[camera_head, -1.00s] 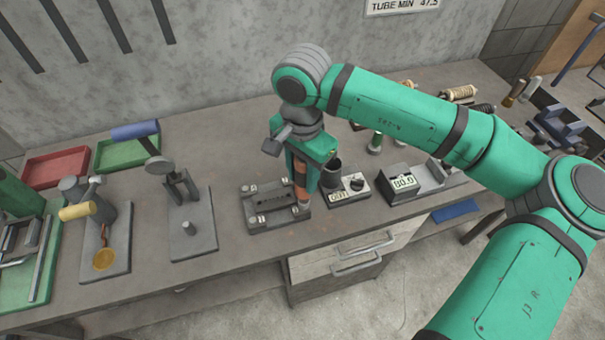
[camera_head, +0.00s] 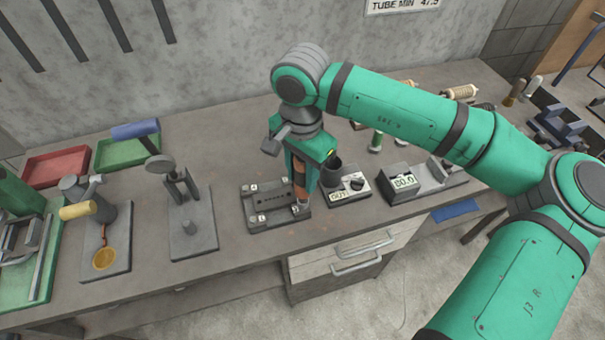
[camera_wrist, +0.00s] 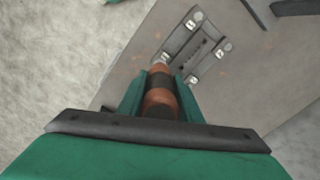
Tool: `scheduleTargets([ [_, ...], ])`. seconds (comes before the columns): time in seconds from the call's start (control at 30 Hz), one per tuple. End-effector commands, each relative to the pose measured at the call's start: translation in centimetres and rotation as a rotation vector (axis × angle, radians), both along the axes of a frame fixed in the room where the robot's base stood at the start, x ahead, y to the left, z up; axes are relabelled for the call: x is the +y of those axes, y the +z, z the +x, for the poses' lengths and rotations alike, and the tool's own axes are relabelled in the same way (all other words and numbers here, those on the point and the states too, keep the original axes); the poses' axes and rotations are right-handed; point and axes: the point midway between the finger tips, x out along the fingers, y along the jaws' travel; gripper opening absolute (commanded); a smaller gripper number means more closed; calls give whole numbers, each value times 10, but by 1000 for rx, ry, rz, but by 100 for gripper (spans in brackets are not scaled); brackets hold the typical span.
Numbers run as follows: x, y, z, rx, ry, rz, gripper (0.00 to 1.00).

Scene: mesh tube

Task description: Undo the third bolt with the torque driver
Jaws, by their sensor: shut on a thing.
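My gripper (camera_head: 305,172) is shut on the torque driver (camera_head: 300,172), which has an orange-brown and black grip. The driver points down at the near right corner of the dark grey bolted fixture plate (camera_head: 270,222). In the wrist view, the driver (camera_wrist: 160,88) sits between the green fingers of my gripper (camera_wrist: 161,80), with its tip by one corner of the fixture plate (camera_wrist: 183,42). Small pale numbered tags mark the plate's corners. The bolt under the driver is hidden, and I cannot tell whether the tip is seated on it.
A dark cup and a box with a dial and display (camera_head: 348,190) stand close right of the plate. Another display box (camera_head: 401,182) is farther right. A clamp stand (camera_head: 193,240) is to the left. Red (camera_head: 57,166) and green (camera_head: 126,152) trays lie at the back left.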

Motion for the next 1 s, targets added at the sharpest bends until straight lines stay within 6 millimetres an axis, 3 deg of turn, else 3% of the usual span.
scheduleTargets([
  [1.0, 0, -7, 0, -1, -1, 1, 5],
])
